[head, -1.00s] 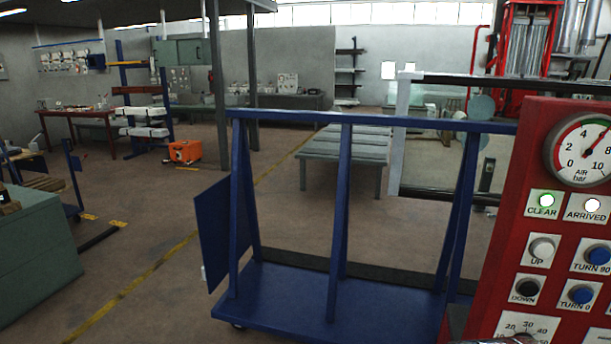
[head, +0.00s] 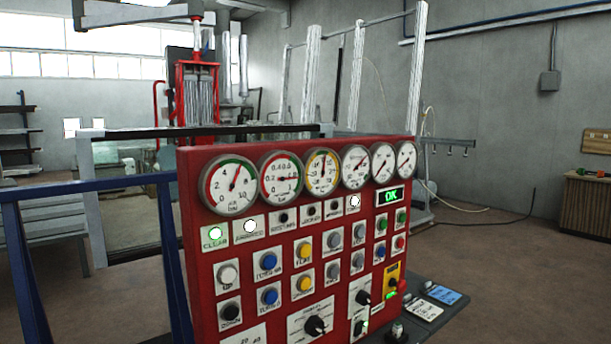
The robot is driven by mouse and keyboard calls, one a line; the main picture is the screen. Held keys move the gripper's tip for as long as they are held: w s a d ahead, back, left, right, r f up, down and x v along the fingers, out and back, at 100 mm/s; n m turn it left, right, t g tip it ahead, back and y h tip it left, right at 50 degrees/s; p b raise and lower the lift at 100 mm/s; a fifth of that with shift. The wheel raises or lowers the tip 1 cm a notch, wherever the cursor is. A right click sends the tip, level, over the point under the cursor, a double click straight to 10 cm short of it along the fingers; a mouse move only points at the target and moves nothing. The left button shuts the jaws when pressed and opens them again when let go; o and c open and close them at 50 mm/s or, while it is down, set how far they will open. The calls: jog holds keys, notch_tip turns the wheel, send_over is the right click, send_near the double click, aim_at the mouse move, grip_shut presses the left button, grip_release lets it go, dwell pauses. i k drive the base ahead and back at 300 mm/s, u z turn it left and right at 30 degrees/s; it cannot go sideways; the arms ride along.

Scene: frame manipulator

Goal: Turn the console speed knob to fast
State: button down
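The red console (head: 195,240) stands in front of me with its panel facing me. The panel's lower edge is cut off by the frame. My gripper is not in view.
Round gauges (head: 323,172) line the console's top, with a green OK display (head: 390,196) and push buttons below. A dark side ledge (head: 455,280) holds a blue card (head: 442,294). A blue frame (head: 90,183) stands left. Open floor (head: 520,260) lies right.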

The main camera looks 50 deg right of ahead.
aim_at(363, 297)
jog(key=z, duration=2)
